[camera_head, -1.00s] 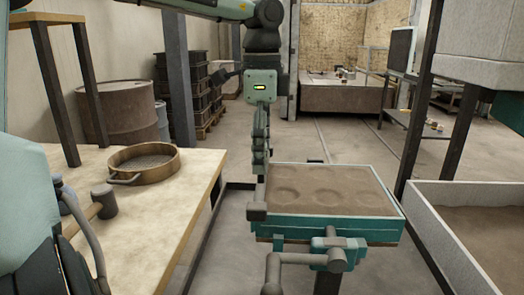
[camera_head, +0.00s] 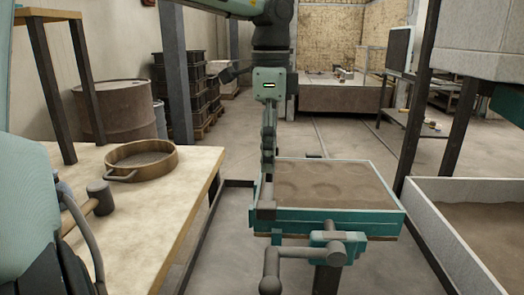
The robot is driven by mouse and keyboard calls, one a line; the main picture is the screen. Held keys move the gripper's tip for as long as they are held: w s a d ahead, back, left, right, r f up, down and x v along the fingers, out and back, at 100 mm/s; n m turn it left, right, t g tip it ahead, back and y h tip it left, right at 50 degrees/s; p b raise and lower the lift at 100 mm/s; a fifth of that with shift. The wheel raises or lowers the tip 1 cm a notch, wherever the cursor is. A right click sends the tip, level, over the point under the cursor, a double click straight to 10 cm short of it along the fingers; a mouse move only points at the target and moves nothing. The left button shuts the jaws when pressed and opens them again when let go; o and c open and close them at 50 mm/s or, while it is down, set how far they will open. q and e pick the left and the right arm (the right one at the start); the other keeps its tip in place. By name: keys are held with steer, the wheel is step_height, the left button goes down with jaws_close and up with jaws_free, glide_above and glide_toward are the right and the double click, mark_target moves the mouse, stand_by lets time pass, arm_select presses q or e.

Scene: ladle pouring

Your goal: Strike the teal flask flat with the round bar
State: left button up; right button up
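The teal flask (camera_head: 340,222) is a shallow rectangular box full of brown sand (camera_head: 330,182). Faint round marks show in the sand. My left gripper (camera_head: 267,180), seen edge-on, points down at the flask's left side. It appears shut on the round bar (camera_head: 265,211), whose dark grey near end shows at the flask's front left corner. The rest of the bar is mostly hidden by the gripper, and I cannot tell whether it touches the sand. My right gripper is not in view.
A grey crank (camera_head: 300,256) juts out before the flask. A wooden bench (camera_head: 150,215) on the left carries a brass-coloured round pan (camera_head: 142,170) and a mallet (camera_head: 101,196). A pale bin of sand (camera_head: 440,235) stands on the right. Floor shows between bench and flask.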

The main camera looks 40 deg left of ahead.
mark_target(384, 181)
arm_select(q)
steer(key=shift+w+d+f+b, duration=0.1)
steer(key=shift+w+d+b, duration=0.2)
steer(key=shift+w+d, duration=0.75)
steer(key=shift+w+d+b, duration=0.3)
steer(key=shift+w+d, duration=0.5)
steer(key=shift+d, duration=0.3)
steer(key=shift+w+d, duration=0.55)
steer(key=shift+d, duration=0.2)
steer(key=shift+w+d+p, duration=0.45)
steer(key=shift+w+d, duration=0.55)
steer(key=shift+d, duration=0.1)
steer(key=shift+w+d+p, duration=0.6)
steer(key=shift+w+d, duration=0.35)
steer(key=shift+d, duration=0.2)
steer(key=shift+w+d+p, duration=0.55)
steer(key=shift+w+d, duration=0.4)
steer(key=shift+d, duration=0.2)
steer(key=shift+w+d+p, duration=0.85)
steer(key=shift+w+d, duration=0.05)
steer(key=shift+d, duration=0.15)
steer(key=shift+w+d, duration=1)
steer(key=shift+d, duration=0.2)
step_height(384, 181, up, 7)
